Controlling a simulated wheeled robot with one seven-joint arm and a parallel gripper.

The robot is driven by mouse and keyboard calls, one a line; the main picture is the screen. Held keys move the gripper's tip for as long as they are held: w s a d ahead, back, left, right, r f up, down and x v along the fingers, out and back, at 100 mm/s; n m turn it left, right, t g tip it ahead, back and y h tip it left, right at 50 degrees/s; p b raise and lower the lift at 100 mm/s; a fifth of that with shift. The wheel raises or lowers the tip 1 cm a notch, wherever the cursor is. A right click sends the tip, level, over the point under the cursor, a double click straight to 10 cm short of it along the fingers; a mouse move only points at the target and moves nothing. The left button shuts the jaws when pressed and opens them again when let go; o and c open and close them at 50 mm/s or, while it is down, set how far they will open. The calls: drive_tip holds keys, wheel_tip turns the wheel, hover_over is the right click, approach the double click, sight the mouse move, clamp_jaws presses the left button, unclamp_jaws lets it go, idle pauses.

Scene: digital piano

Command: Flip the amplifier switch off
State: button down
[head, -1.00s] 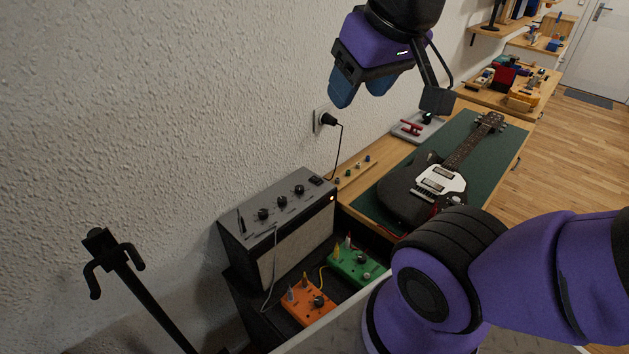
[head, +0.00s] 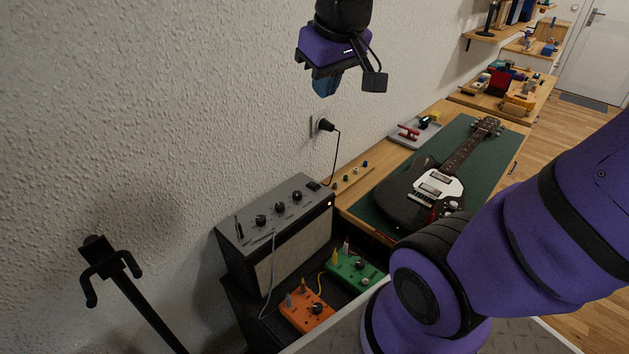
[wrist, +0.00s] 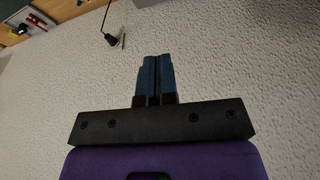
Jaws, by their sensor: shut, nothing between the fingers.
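The amplifier (head: 284,231) is a grey-topped box with a pale front grille, standing against the wall left of the table. Its top panel carries several black knobs. The black switch (head: 313,185) is at the panel's far right end, near a small lit orange lamp (head: 330,204). My gripper (head: 325,88) is high in the air above the amplifier, in front of the wall, and touches nothing. In the wrist view its blue fingers (wrist: 154,78) are together and empty, against the bare wall. The amplifier does not show in the wrist view. The switch's exact tilt is too small to tell.
A green pedal (head: 356,268) and an orange pedal (head: 306,311) lie before the amplifier. A black guitar (head: 408,196) lies on the green mat. A plug (head: 325,125) with its cable sits in the wall. A black stand (head: 130,290) rises at left.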

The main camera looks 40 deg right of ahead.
drive_tip(key=w+d+f+g, duration=0.1)
drive_tip(key=w+d+f, duration=0.4)
drive_tip(key=w+f, duration=0.6)
drive_tip(key=n+g+y, duration=0.1)
drive_tip(key=n+g, duration=0.1)
hover_over(314, 187)
wheel_tip(314, 187, down, 15)
drive_tip(key=shift+d+r, duration=0.1)
drive_tip(key=shift+r, duration=0.05)
drive_tip(key=f, duration=0.3)
drive_tip(key=w+f, duration=0.1)
drive_tip(key=f, duration=0.6)
drive_tip(key=shift+w+f, duration=0.1)
drive_tip(key=shift+w, duration=0.05)
drive_tip(key=shift+s+f, duration=0.25)
drive_tip(key=shift+f, duration=0.3)
drive_tip(key=shift+s+f, duration=0.2)
drive_tip(key=shift+f, duration=0.3)
drive_tip(key=shift+s+f, duration=0.2)
drive_tip(key=shift+f, duration=0.5)
